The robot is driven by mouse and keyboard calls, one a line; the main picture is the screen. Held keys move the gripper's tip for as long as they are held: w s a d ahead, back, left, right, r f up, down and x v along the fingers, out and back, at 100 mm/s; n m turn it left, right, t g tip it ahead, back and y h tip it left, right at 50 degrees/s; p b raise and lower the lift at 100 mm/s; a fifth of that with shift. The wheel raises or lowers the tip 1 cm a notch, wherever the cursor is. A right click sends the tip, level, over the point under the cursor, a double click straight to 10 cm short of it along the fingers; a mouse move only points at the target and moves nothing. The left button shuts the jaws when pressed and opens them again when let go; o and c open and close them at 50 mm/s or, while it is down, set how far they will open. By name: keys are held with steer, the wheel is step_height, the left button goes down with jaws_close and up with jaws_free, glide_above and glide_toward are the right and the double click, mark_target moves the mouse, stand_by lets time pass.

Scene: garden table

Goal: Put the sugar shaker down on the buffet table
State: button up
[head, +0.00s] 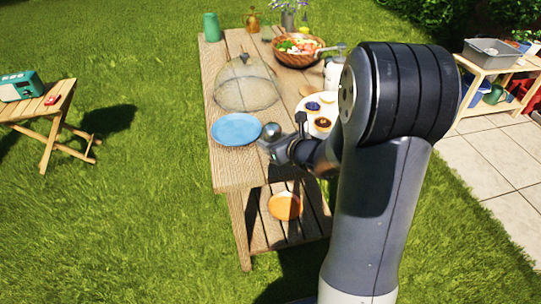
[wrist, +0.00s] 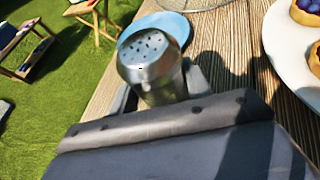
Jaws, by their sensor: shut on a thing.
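The sugar shaker (wrist: 152,62) is a silver metal shaker with a holed, domed top. My gripper (wrist: 160,90) is shut on it, with a finger on each side of its body in the wrist view. In the head view the shaker (head: 271,133) shows at the tip of my gripper (head: 281,147), by the right edge of the blue plate. The wooden buffet table (head: 228,174) lies below it. The shaker's base is hidden, so I cannot tell whether it touches the table.
A blue plate (head: 236,129) lies left of the shaker, and a mesh food cover (head: 245,88) stands behind. A white platter of tarts (head: 313,122) is to the right; it also shows in the wrist view (wrist: 284,50). The table's front left corner is bare.

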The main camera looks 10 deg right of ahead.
steer(key=shift+f+b, duration=0.35)
steer(key=shift+f, duration=1.85)
steer(key=shift+f, duration=0.15)
steer(key=o, duration=1.1)
steer(key=shift+c, duration=0.2)
